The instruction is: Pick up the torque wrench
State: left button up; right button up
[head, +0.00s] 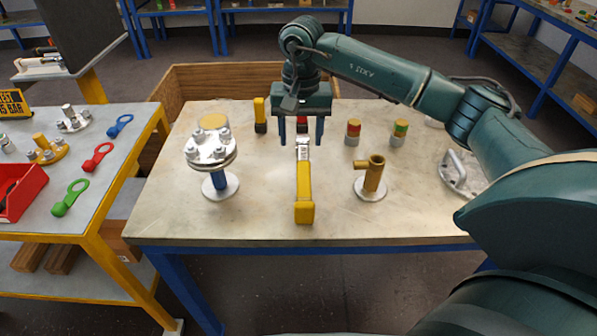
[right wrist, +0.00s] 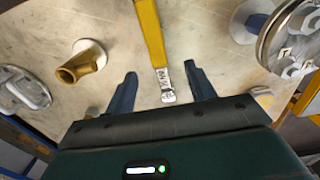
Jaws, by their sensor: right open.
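The torque wrench (head: 304,188) lies on the worktable, its yellow handle toward the table's front edge and its metal end toward the back. In the right wrist view the wrench (right wrist: 151,35) points down the picture, its metal end between the lines of my fingers. My right gripper (head: 301,144) is open, pointing down over the wrench's metal end. In the right wrist view the gripper's two blue fingers (right wrist: 160,76) stand apart with nothing clasped between them. Part of the metal end is hidden behind the gripper in the head view. My left gripper is not in view.
A flanged vessel (head: 210,150) stands left of the wrench, and a brass pipe fitting (head: 374,177) on a round base stands right. Red-topped (head: 353,132) and green-topped (head: 399,132) cylinders stand behind. A metal-handled plate (head: 455,172) lies far right. A side table (head: 90,200) holds coloured tools.

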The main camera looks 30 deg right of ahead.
aim_at(304, 170)
notch_tip(304, 170, down, 7)
jog(key=shift+f+p, duration=0.2)
jog(key=shift+p, duration=0.1)
jog(key=shift+s+d+f+p, duration=0.15)
jog(key=shift+f+p, duration=0.1)
jog(key=shift+f, duration=1.15)
jog(key=shift+s+d+f+p, duration=0.1)
jog(key=shift+f+p, duration=0.15)
jog(key=shift+f, duration=1.1)
jog(key=shift+c, duration=0.2)
jog(key=shift+r, duration=0.1)
jog(key=c, duration=1.1)
notch_tip(304, 170, up, 10)
jog(key=shift+b, duration=0.45)
